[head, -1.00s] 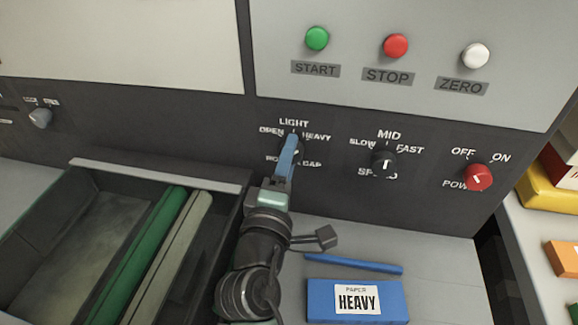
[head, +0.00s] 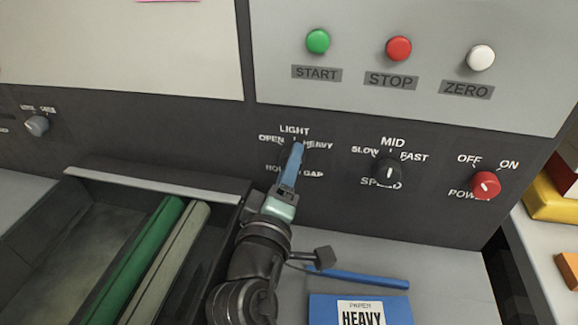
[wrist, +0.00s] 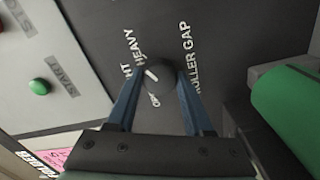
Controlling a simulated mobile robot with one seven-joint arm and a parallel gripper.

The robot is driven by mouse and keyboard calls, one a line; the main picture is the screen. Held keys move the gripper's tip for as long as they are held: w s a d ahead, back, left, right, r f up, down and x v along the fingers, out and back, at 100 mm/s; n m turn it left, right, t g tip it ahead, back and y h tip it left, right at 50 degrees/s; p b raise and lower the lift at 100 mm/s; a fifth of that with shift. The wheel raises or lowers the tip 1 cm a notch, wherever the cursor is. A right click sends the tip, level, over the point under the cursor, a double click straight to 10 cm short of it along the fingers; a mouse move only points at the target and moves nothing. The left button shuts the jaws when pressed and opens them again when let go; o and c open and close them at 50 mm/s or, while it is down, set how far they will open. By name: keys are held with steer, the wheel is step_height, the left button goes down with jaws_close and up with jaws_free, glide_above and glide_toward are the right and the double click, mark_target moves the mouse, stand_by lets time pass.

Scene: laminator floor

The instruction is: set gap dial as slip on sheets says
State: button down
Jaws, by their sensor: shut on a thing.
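The roller gap dial (wrist: 160,80) is a dark round knob with a white pointer line, on the dark panel. In the wrist view the line slants to the upper left, towards the print around HEAVY; the exact mark is hard to tell. My gripper (wrist: 159,74) has its blue fingers on both sides of the knob, shut on it. In the head view my gripper (head: 296,150) hides most of the dial, below the LIGHT label and between OPEN and HEAVY. A white slip (head: 362,314) reading PAPER HEAVY lies on the blue sheet pack (head: 326,312), cut by the lower edge.
The speed dial (head: 388,172) and red power knob (head: 485,185) are to the right. Green, red and white buttons sit above. An open tray with green (head: 135,260) and grey-green rollers is at lower left. A blue bar (head: 365,279) lies behind the pack.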

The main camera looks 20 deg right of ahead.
steer(key=shift+c, duration=1.4)
jaws_free()
steer(key=shift+s, duration=0.1)
steer(key=b+v, duration=0.2)
steer(key=v, duration=1)
steer(key=shift+s+a, duration=0.25)
steer(key=shift+s, duration=0.1)
